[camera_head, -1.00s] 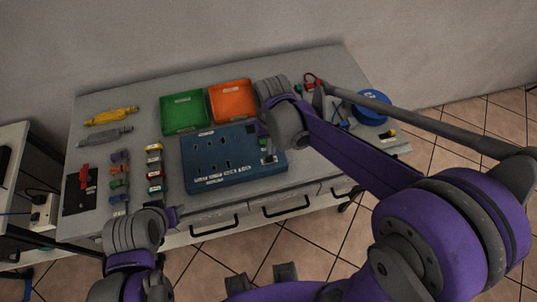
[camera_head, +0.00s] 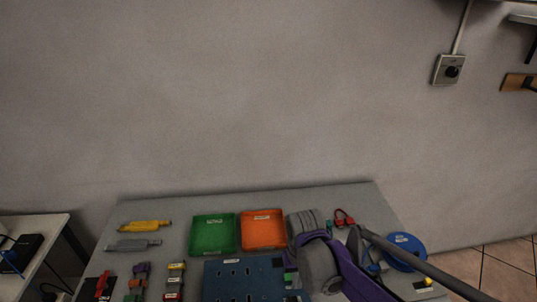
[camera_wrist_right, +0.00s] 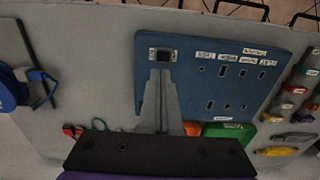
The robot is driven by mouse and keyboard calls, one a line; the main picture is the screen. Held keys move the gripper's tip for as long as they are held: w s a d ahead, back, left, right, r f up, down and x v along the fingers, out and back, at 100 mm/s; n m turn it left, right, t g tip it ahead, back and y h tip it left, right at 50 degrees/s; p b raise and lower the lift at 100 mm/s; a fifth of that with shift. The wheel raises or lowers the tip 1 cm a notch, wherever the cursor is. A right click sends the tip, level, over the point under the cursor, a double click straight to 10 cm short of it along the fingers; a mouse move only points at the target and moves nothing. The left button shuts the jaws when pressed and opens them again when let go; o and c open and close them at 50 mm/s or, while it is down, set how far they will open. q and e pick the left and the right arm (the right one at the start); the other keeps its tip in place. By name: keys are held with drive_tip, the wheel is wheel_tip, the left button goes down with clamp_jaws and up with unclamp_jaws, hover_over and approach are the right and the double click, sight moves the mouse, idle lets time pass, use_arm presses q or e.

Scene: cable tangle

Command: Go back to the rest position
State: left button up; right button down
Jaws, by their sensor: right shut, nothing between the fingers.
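My right gripper (camera_head: 290,268) is over the right part of the blue panel (camera_head: 243,284) on the workbench, partly hidden behind my own arm. In the right wrist view its two grey fingers (camera_wrist_right: 161,76) are together and empty. Their tips appear just short of a black socket (camera_wrist_right: 160,55) at one end of the panel; I cannot tell whether they touch. My left gripper does not show in these views.
A green bin (camera_head: 213,235) and an orange bin (camera_head: 263,231) stand behind the panel. Yellow and grey connectors (camera_head: 145,225) lie at the left. A blue cable spool (camera_head: 404,251) and red-handled pliers (camera_head: 344,218) are at the right. The wall is behind.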

drive_tip(key=s+d+r+t, duration=0.1)
drive_tip(key=s+d+t, duration=0.4)
drive_tip(key=s, duration=0.7)
drive_tip(key=shift+s+d+r+t, duration=0.15)
drive_tip(key=shift+d+r+t, duration=0.2)
drive_tip(key=shift+d, duration=0.5)
